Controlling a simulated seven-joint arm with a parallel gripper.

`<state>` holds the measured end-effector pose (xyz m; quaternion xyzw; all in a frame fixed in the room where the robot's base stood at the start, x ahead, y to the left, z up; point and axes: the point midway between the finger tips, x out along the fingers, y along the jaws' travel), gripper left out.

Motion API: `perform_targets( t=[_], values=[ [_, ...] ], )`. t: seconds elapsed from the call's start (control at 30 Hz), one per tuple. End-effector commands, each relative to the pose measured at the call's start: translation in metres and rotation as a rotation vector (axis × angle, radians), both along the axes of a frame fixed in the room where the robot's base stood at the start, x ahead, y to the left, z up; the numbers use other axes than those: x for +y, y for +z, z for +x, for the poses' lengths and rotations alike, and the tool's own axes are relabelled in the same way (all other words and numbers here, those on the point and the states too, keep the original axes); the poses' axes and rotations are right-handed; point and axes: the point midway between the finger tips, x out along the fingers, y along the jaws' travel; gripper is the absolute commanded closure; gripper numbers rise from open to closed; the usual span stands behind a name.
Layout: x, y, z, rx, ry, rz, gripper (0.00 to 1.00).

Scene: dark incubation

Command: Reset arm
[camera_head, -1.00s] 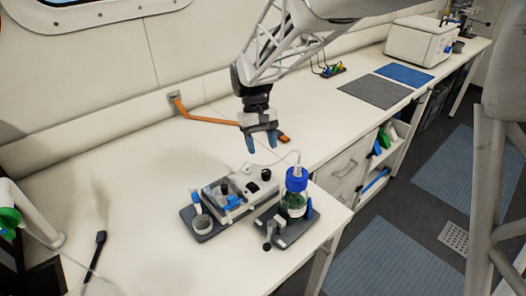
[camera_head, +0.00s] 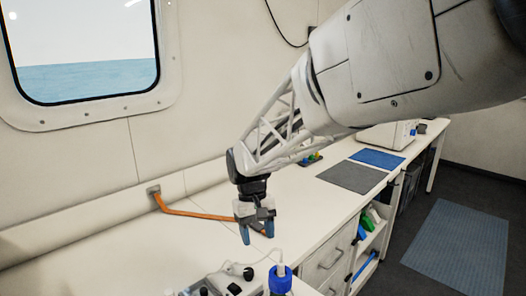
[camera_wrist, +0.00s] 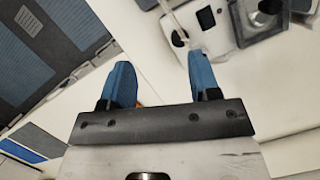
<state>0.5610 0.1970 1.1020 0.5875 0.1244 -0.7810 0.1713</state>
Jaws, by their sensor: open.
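My gripper (camera_head: 258,234) hangs from my arm above the white bench, its blue fingers pointing down, apart and empty. In the wrist view, the two blue fingers (camera_wrist: 160,82) are also spread with nothing between them. The bottle's blue cap (camera_head: 280,277) shows at the bottom edge of the head view, below and right of my gripper. Beside it is part of a white device (camera_head: 232,280) with a dark knob. Most of the bottle and device is cut off by the frame. The device also shows at the top of the wrist view (camera_wrist: 240,35).
A grey mat (camera_head: 351,176), a blue mat (camera_head: 377,158) and a white box (camera_head: 385,136) lie farther back right. Open shelves (camera_head: 370,235) face the floor. The bench's left part is clear.

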Motion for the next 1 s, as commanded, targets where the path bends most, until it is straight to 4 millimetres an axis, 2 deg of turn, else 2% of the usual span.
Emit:
perform_targets(
  t=[0.1, 0.4, 0.7, 1.0],
  values=[
    [-0.021, 0.021, -0.014, -0.055, -0.032, 0.020, 0.44],
    [-0.069, 0.063, -0.055, -0.191, -0.109, 0.067, 0.44],
    [-0.111, 0.095, -0.103, -0.330, -0.185, 0.104, 0.44],
    [-0.147, 0.116, -0.154, -0.470, -0.261, 0.133, 0.44]
  ],
)
